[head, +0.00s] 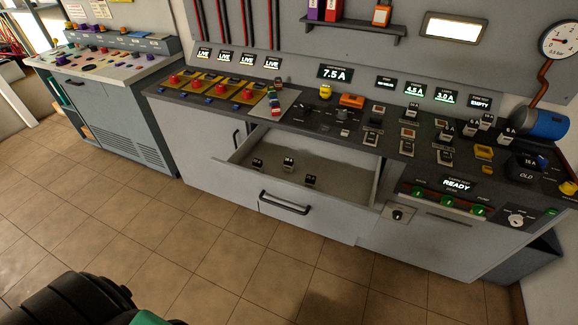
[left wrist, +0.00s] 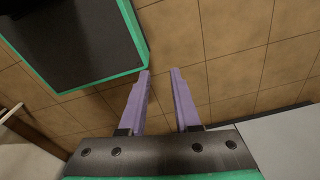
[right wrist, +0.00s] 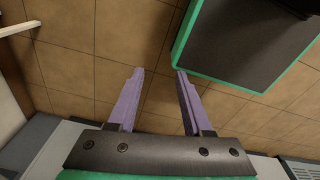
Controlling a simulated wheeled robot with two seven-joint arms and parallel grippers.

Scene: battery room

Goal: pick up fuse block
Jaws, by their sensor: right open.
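Three small dark blocks with pale labels lie apart in the open drawer (head: 340,203) in the head view: a left block (head: 257,164), a middle block (head: 289,162) and a front block (head: 311,180). Similar labelled blocks stand on the worktop, such as one (head: 413,109) at its middle and one (head: 505,134) at the right. I cannot tell which is the fuse block. My left gripper (left wrist: 160,72) is open and empty over the tiled floor. My right gripper (right wrist: 160,72) is also open and empty over the floor. Neither gripper shows in the head view.
The grey cabinet's worktop (head: 300,131) is crowded with switches, sockets and a "READY" display (head: 457,185). The drawer juts out over the floor by its dark handle (head: 284,203). A second console (head: 110,100) stands at the left. The tiled floor (head: 150,230) before the cabinets is clear.

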